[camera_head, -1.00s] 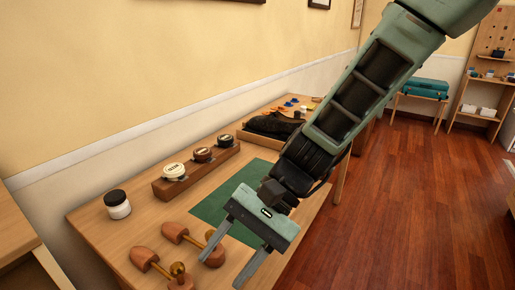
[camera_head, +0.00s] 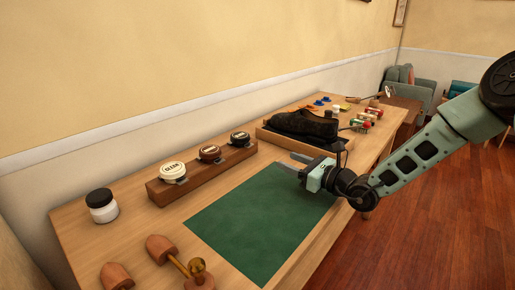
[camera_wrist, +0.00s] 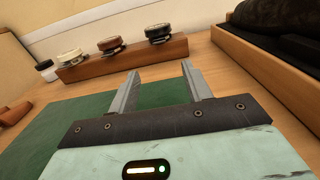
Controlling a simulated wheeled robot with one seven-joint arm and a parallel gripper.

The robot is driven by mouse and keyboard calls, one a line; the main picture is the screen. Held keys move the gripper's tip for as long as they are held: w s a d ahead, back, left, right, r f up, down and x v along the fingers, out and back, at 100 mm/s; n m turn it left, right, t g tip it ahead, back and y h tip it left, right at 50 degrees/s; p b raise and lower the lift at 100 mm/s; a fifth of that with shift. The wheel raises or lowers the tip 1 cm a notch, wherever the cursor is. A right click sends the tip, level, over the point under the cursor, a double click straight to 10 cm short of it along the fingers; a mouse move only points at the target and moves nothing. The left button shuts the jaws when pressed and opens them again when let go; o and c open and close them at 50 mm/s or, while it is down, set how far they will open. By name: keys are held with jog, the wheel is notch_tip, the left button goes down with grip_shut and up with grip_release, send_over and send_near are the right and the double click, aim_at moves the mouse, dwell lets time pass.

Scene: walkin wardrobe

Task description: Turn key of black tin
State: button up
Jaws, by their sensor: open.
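The black tin (camera_head: 240,138) sits at the right end of a wooden block holder, beside a brown tin (camera_head: 210,153) and a white tin (camera_head: 172,171).
The holder (camera_head: 205,180) stands near the wall, behind the green mat (camera_head: 255,225). A tray with a black shoe (camera_head: 305,123) lies close beyond my gripper. A white jar (camera_head: 102,206) and wooden shoe trees (camera_head: 160,247) are at the left and front.

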aim_at(251, 146)
jog(key=x, duration=1.3)
jog(key=shift+w+a, duration=0.15)
jog(key=shift+a, duration=0.15)
jog(key=c, duration=1)
